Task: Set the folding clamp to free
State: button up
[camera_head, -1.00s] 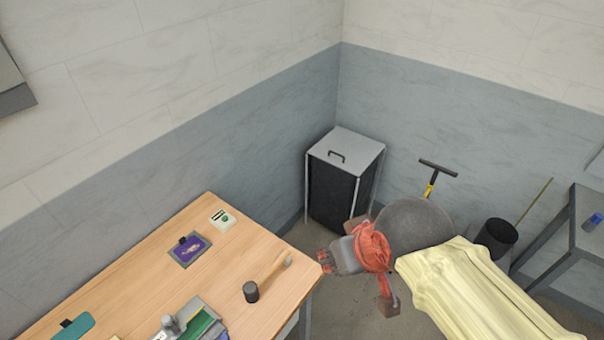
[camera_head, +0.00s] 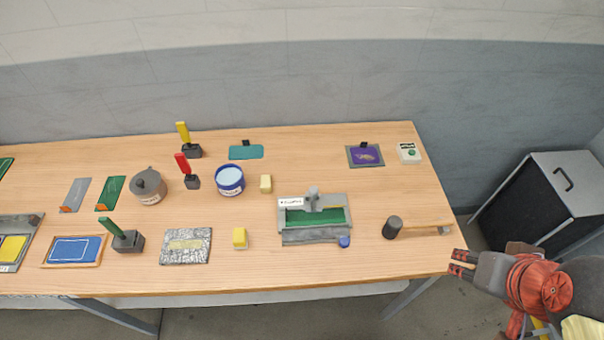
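No readable label tells which thing is the folding clamp. Lever-like pieces on dark blocks stand on the table: one with a yellow handle (camera_head: 183,132), one with a red handle (camera_head: 183,163) and one with a green handle (camera_head: 111,228), all tilted up. A grey device with a green bed (camera_head: 305,217) and a small white label lies right of the middle, with a blue knob (camera_head: 344,241) at its front right. My gripper (camera_head: 460,264) is at the table's right front corner, empty, its fingers apart, away from all these.
The wooden table (camera_head: 330,275) holds a hammer (camera_head: 392,228) near my gripper, a white box with a green button (camera_head: 409,153), a purple plate (camera_head: 366,155), a blue tin (camera_head: 230,181) and a grey pot (camera_head: 148,187). A dark cabinet (camera_head: 545,205) stands at right.

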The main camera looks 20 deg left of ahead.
aim_at(313, 190)
jog(key=u, duration=1.2)
